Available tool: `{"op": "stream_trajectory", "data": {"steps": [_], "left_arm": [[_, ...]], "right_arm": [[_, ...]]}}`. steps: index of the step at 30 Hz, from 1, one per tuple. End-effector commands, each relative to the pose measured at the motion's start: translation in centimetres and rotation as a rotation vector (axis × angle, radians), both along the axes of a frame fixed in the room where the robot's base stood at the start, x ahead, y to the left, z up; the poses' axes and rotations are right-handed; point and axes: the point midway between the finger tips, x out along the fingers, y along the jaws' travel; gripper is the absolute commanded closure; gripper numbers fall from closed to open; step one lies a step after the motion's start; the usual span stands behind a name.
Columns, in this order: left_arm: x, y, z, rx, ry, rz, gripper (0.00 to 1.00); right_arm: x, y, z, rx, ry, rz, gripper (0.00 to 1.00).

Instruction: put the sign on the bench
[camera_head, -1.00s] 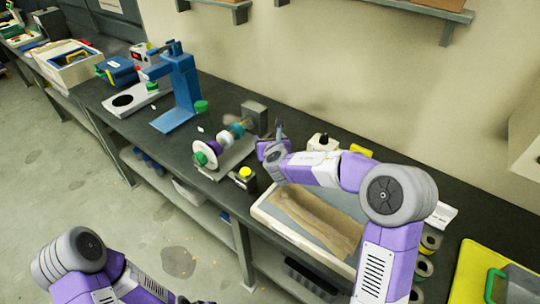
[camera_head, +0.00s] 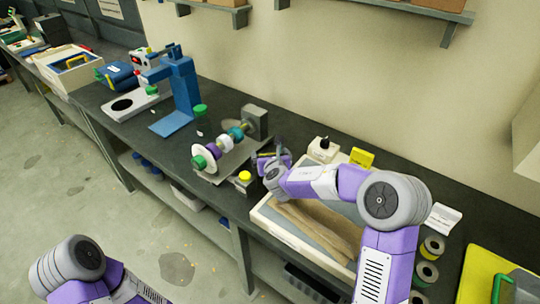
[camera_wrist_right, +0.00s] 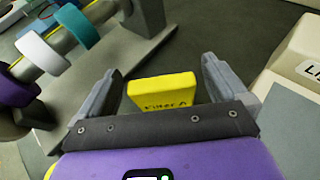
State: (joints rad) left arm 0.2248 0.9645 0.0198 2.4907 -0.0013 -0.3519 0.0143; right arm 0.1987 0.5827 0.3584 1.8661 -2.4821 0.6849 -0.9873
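A small yellow sign block lettered "Filter A" (camera_wrist_right: 162,92) shows in the right wrist view, between the fingers of my right gripper (camera_wrist_right: 165,85). Gaps show between the block and both fingers. Its lower edge is hidden by the gripper body, so I cannot tell if it touches the bench. In the head view my right gripper (camera_head: 270,158) is over the dark bench (camera_head: 320,125), between the ringed screw machine and the white tray. The block is not made out there. My left arm is at the lower left; its gripper is out of frame.
The screw machine (camera_head: 232,142) stands left of my right gripper, a yellow-capped black box (camera_head: 243,181) in front. The white tray (camera_head: 290,237) lies right. A white bottle (camera_head: 322,150), another yellow sign (camera_head: 361,158) and a white card (camera_head: 444,218) stand behind or beyond my arm.

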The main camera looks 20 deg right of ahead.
Motion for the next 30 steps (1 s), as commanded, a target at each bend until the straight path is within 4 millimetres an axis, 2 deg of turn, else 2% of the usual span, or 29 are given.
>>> {"op": "stream_trajectory", "data": {"steps": [8,11,21,25,30], "left_arm": [[0.0,0.0,0.5,0.0,0.0,0.0,1.0],[0.0,0.0,0.5,0.0,0.0,0.0,1.0],[0.0,0.0,1.0,0.0,0.0,0.0,1.0],[0.0,0.0,1.2,0.0,0.0,0.0,1.0],[0.0,0.0,1.3,0.0,0.0,0.0,1.0]], "right_arm": [[-0.3,0.1,0.6,-0.001,-0.001,0.001,0.0],[-1.7,0.2,1.2,-0.001,-0.002,0.0,0.0],[-8.3,1.1,3.9,-0.002,-0.002,0.002,0.0],[-10.0,1.3,4.5,0.0,-0.001,0.0,0.0],[-10.9,1.4,4.9,0.0,-0.001,0.0,0.0]]}}
